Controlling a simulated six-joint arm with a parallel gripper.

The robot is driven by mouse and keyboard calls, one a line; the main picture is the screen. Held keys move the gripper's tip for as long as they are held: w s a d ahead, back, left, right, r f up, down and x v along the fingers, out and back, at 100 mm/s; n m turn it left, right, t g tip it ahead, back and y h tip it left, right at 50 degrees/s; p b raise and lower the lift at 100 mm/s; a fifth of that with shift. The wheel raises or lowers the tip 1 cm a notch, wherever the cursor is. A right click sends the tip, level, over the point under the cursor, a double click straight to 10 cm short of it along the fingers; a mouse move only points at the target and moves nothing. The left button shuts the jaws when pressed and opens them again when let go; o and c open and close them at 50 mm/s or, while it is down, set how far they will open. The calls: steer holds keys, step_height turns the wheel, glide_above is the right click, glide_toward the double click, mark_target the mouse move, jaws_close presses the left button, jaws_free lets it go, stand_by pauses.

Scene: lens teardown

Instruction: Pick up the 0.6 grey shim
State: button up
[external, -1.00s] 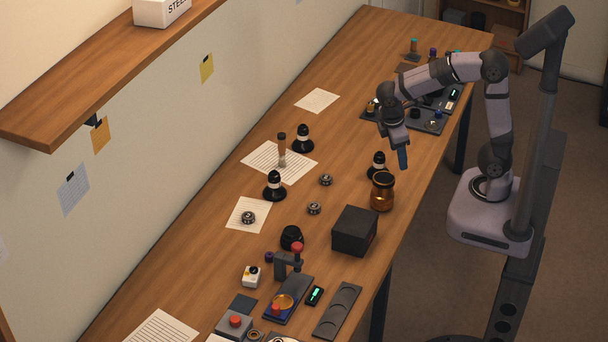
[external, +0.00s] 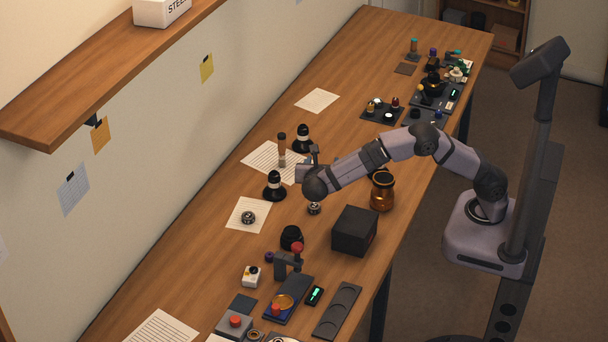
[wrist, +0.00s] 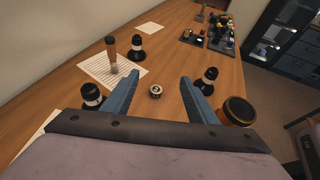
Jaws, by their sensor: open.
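My gripper (external: 314,154) is low over the middle of the bench, pointing away from the camera. In the wrist view its two blue fingers (wrist: 160,77) are spread apart with nothing between their tips. A small round dark-and-light disc (wrist: 156,91) lies on the wood, seen in the gap between the fingers; its marking is too small to read. A similar disc (external: 314,208) lies just in front of the arm in the external view, and another disc (external: 248,217) lies on a paper to the left. I cannot tell which is the 0.6 grey shim.
Black bottles with white bands (wrist: 92,95) (wrist: 136,47) (wrist: 207,78) stand around the gripper. A brown-topped tube (wrist: 110,48) stands on a lined sheet. An amber jar (external: 382,192) and a black box (external: 355,231) stand to the right. Trays lie farther back.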

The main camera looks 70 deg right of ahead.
step_height(320, 180, down, 10)
steer(key=shift+r, duration=0.25)
steer(key=p+x, duration=0.1)
steer(key=x, duration=0.5)
steer(key=shift+f+p+x, duration=0.2)
steer(key=shift+p+x, duration=0.9)
steer(key=shift+x, duration=1.95)
steer(key=shift+s, duration=0.2)
steer(key=c, duration=1.2)
